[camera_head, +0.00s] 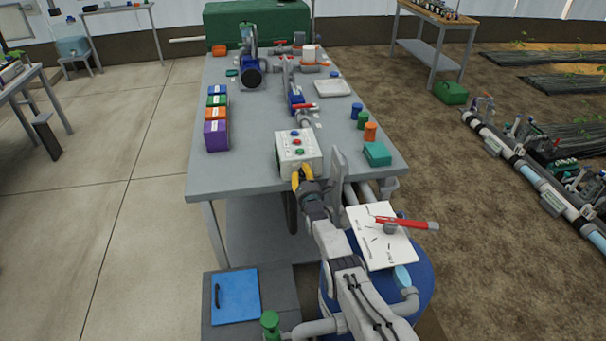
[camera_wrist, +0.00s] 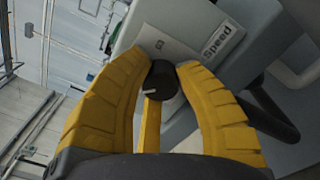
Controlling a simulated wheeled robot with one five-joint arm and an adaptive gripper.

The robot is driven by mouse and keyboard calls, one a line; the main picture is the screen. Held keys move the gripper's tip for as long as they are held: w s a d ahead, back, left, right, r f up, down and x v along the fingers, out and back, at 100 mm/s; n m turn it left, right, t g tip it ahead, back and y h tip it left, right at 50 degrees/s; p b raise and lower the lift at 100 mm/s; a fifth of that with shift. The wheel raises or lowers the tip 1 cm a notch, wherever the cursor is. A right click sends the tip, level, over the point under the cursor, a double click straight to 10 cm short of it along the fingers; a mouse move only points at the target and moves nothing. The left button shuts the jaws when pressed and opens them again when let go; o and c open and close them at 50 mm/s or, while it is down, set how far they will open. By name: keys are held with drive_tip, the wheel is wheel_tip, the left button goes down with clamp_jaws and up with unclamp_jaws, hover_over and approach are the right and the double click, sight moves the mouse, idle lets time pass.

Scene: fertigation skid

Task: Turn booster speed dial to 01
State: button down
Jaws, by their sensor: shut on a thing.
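The control box (camera_head: 299,150) is pale grey with several coloured buttons on top and stands at the near edge of the grey table. My gripper (camera_head: 299,180) reaches its near face. In the wrist view the speed dial is a black knob (camera_wrist: 162,82) with a white pointer line, beside a label (camera_wrist: 222,41) reading "Speed". The yellow fingers of my gripper (camera_wrist: 163,70) are shut on the knob from both sides. The pointer aims to the left and slightly down in the wrist view. A small marking (camera_wrist: 160,45) above the knob is too blurred to read surely.
Coloured boxes (camera_head: 216,118) stand at the table's left. A teal box (camera_head: 377,153) and small coloured cylinders (camera_head: 357,118) are at the right. A white board with a red-handled valve (camera_head: 405,222) lies close right of my arm. The table's front left (camera_head: 230,180) is clear.

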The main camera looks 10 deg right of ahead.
drive_tip(key=shift+n, duration=1.6)
drive_tip(key=c, duration=0.9)
unclamp_jaws()
drive_tip(key=shift+w, duration=0.1)
drive_tip(key=shift+r, duration=4.95)
